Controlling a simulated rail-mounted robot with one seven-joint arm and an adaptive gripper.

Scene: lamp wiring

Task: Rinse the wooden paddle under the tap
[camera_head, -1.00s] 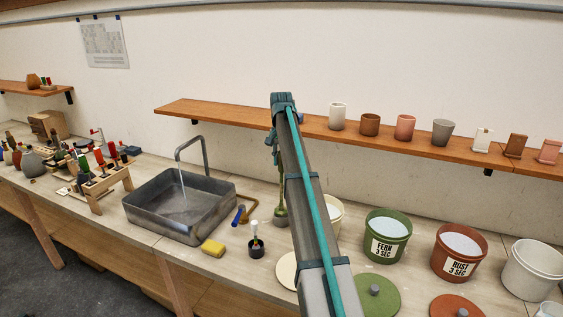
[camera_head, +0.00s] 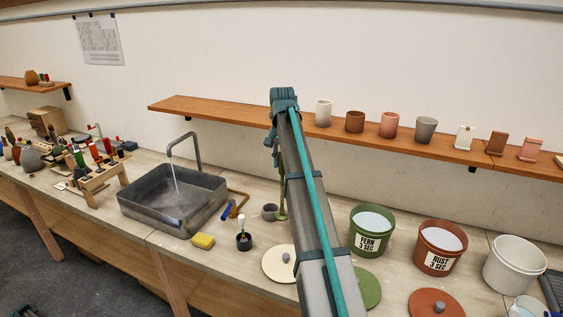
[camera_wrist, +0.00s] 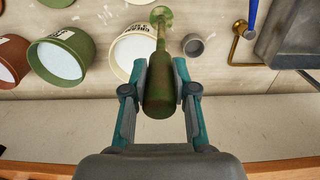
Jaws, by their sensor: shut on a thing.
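My gripper (camera_wrist: 160,82) is shut on the thick handle of the wooden paddle (camera_wrist: 158,92), which is stained green and brown. In the wrist view its thin shaft runs up to a rounded green end, over the back rim of a cream bucket. In the head view the paddle (camera_head: 282,202) hangs upright above the bench, right of the sink (camera_head: 143,212); my arm hides part of the gripper. The tap (camera_head: 187,136) arches over the sink and a stream of water (camera_head: 174,178) runs from it. The paddle is outside the sink.
A small grey cup (camera_head: 270,212) stands close beside the paddle's lower end. Between it and the sink are a bent brass rod (camera_head: 240,203) and a blue-handled tool (camera_head: 227,211). A yellow sponge (camera_head: 203,241) lies in front. Green (camera_head: 370,242) and rust (camera_head: 425,254) buckets stand right.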

